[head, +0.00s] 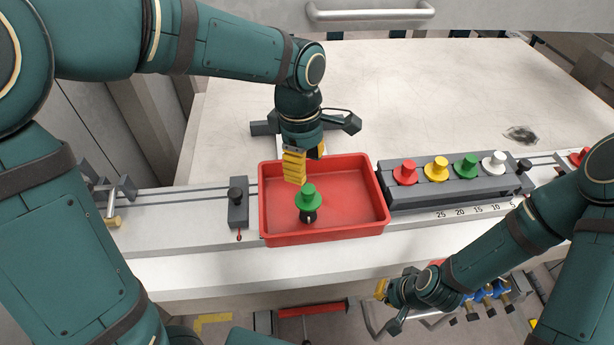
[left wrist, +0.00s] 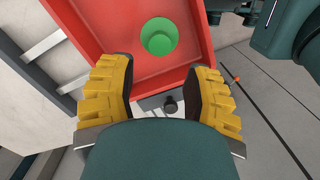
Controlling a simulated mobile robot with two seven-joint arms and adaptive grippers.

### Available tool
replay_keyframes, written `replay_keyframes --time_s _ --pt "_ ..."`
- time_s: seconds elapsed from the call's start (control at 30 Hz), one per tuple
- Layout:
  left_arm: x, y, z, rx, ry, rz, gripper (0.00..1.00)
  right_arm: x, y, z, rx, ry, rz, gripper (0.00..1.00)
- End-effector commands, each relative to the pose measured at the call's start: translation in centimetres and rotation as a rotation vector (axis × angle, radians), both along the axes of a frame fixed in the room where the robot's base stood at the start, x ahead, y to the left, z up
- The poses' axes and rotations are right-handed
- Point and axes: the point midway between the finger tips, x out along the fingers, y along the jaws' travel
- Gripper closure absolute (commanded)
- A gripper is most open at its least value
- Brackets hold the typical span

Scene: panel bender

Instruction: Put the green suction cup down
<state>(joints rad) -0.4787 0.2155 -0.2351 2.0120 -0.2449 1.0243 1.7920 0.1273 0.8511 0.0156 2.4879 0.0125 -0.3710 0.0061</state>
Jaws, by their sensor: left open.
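A green suction cup (head: 308,195) with a dark lower part stands in the red tray (head: 374,227), near its left front part. It also shows in the left wrist view (left wrist: 160,37), beyond my fingertips and not between them. My left gripper (head: 304,168) is open and empty, over the tray's back left part, just behind and above the cup. Its two yellow ribbed fingers (left wrist: 160,82) stand wide apart in the left wrist view. My right gripper (head: 386,305) hangs low in front of the table edge; its finger opening is unclear.
Right of the tray, a dark grey rack (head: 450,190) holds red, yellow, green and white suction cups. A dark block with a knob (head: 237,205) sits left of the tray. The pale table behind (head: 440,90) is mostly clear. A metal handle (head: 370,13) spans the top.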

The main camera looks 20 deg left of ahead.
Motion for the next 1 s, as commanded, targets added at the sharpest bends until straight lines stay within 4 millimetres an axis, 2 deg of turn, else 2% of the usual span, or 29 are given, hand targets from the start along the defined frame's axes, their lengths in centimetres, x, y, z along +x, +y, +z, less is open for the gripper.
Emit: replay_keyframes --time_s 0.03,0.1,0.3,1.0 --pt "0.1 0.1 1.2 -0.002 -0.004 0.000 0.50 0.1 0.0 0.3 0.000 -0.002 -0.002 1.00" --pt "0.1 0.1 2.2 -0.001 -0.003 0.000 0.50 0.1 0.0 0.5 0.000 -0.003 -0.002 1.00" --pt "0.1 0.3 3.9 -0.001 0.000 0.000 0.50 0.2 -0.1 0.7 -0.002 -0.006 -0.004 1.00" --pt "0.1 0.3 4.0 0.000 0.001 0.000 0.50 0.2 -0.1 0.7 -0.002 -0.006 -0.004 1.00"
